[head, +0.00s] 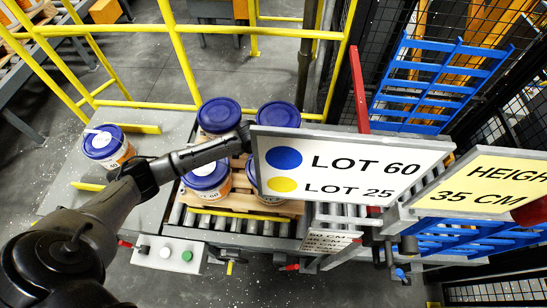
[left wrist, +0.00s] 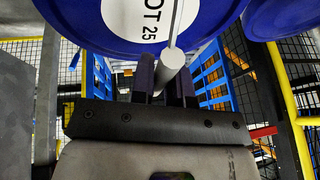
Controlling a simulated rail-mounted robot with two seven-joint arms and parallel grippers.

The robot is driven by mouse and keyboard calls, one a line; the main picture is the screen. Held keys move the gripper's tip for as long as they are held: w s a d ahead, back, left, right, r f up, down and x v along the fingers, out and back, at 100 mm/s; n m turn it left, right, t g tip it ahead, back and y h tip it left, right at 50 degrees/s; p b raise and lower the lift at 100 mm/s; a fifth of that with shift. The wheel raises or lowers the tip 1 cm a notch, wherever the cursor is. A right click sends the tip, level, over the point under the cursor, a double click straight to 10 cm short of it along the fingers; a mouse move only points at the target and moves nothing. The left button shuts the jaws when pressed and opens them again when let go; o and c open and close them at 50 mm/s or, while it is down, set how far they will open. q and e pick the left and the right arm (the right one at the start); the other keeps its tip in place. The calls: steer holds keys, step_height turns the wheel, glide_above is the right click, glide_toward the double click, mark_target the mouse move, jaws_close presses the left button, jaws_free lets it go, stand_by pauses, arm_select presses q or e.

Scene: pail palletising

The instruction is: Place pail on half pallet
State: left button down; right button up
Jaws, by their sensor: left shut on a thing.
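In the left wrist view my left gripper (left wrist: 168,88) is shut on the pale grip of a pail's handle (left wrist: 172,62). That pail (left wrist: 215,15) is blue on top, with a white label ending in "OT 25". In the head view my left arm reaches right over the half pallet (head: 228,208), and the gripper is hidden behind the sign. Blue-lidded pails stand on the pallet at back left (head: 219,112), back right (head: 278,112) and front left (head: 206,176). Another pail (head: 251,172) shows partly beside the sign; whether it is the held one, I cannot tell. My right gripper is not in view.
Another pail (head: 103,145) stands on the grey table (head: 60,190) at left. The LOT 60 / LOT 25 sign (head: 345,168) covers the pallet's right side. Yellow rails (head: 185,60) run behind. Rollers (head: 240,225) lie under the pallet, with a button box (head: 167,254) in front.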

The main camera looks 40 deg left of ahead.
arm_select(q)
steer(key=shift+f+p, duration=0.3)
steer(key=shift+f, duration=1.45)
steer(key=c, duration=1.5)
jaws_free()
steer(key=shift+f, duration=0.2)
steer(key=shift+c, duration=0.2)
steer(key=o, duration=0.4)
steer(key=shift+o, duration=0.2)
steer(key=shift+r, duration=0.1)
